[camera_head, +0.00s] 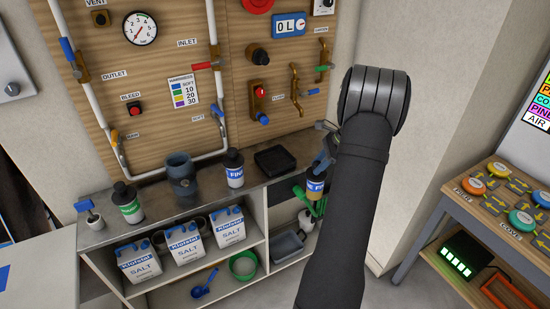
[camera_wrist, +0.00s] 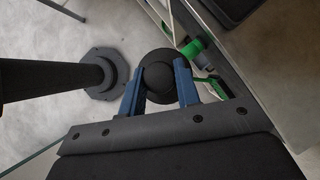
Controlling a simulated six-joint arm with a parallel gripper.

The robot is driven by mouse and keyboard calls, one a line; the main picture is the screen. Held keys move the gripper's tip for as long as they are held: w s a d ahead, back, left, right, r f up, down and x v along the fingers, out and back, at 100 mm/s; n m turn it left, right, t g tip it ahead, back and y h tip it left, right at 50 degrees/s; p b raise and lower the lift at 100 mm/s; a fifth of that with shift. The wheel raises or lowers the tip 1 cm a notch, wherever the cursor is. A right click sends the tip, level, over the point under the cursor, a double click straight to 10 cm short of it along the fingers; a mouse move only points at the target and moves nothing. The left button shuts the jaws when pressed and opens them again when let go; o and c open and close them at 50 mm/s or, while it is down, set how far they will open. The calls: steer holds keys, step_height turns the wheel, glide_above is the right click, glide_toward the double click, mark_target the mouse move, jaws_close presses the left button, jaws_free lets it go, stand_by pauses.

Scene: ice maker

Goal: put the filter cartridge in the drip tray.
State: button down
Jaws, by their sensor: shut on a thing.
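My gripper (camera_head: 323,160) is shut on a filter cartridge (camera_head: 315,186) with a black cap and a blue label. In the wrist view the cartridge's round black top (camera_wrist: 157,76) sits between the two blue fingers of my gripper (camera_wrist: 159,88). I hold it off the right end of the counter, in front of the shelf unit. The drip tray (camera_head: 274,160), a shallow black square tray, lies on the counter to the left of my gripper and looks empty. A dark tray edge (camera_wrist: 236,8) shows at the top of the wrist view.
A similar blue-labelled cartridge (camera_head: 234,169) stands left of the tray, beside a dark grey housing (camera_head: 182,178). A green-labelled cartridge (camera_head: 128,203) stands further left. Salt packs (camera_head: 183,244) and a green bowl (camera_head: 243,265) are on the shelf below. Pipes and valves line the wall panel (camera_head: 230,60).

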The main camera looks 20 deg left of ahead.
steer(key=w+a+r+m+t+h, duration=0.1)
steer(key=w+a+r+m+t, duration=0.2)
steer(key=r+m, duration=0.4)
steer(key=w+a+r+m+t, duration=0.35)
steer(key=r+m, duration=0.25)
steer(key=r, duration=0.2)
steer(key=w+a+f, duration=0.2)
steer(key=a+f, duration=0.8)
steer(key=a, duration=0.1)
steer(key=shift+f, duration=0.3)
steer(key=c, duration=1.1)
jaws_free()
steer(key=v, duration=1.2)
steer(key=shift+s+a, duration=0.15)
steer(key=shift+a, duration=0.05)
